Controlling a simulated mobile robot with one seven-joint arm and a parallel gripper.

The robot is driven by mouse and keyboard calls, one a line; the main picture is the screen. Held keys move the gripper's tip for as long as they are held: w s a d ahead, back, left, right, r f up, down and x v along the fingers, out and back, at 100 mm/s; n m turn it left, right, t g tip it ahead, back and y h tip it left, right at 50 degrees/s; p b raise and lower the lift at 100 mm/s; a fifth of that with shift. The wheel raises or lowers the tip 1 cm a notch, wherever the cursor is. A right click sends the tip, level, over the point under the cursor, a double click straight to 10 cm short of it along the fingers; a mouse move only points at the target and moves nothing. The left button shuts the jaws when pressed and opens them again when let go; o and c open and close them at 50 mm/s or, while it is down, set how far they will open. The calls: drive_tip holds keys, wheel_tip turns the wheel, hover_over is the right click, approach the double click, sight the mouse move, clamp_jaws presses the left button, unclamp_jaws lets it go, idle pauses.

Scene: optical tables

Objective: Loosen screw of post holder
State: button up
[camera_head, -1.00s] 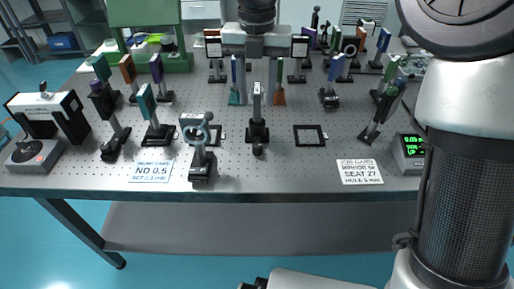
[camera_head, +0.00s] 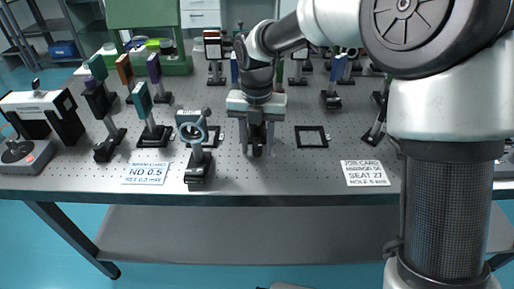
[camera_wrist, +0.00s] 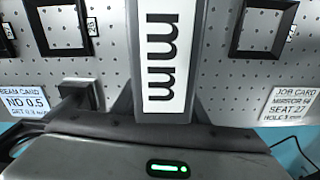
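My gripper (camera_head: 257,138) points down over the middle post holder near the table's front. Its fingers are apart, one on each side of the holder (camera_head: 257,148), whose lower part shows dark between them. The holder's screw is not clearly visible; my gripper and the upright piece hide that area.
A ring mount (camera_head: 195,150) stands close on the left. A beam card (camera_head: 148,174) reading ND 0.5 and a job card (camera_head: 364,173) reading SEAT 27 lie near the front edge. A black square frame (camera_head: 311,136) lies at right. Several posts stand at left and behind.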

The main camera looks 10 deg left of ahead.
sight(257, 146)
drive_tip(key=shift+f, duration=0.15)
clamp_jaws()
drive_tip(key=shift+m+p, duration=0.4)
drive_tip(key=shift+p, duration=0.15)
drive_tip(key=shift+m, duration=0.4)
unclamp_jaws()
wheel_tip(257, 146, up, 17)
drive_tip(key=p, duration=0.4)
drive_tip(key=shift+r+p, duration=0.2)
drive_tip(key=shift+p, duration=0.15)
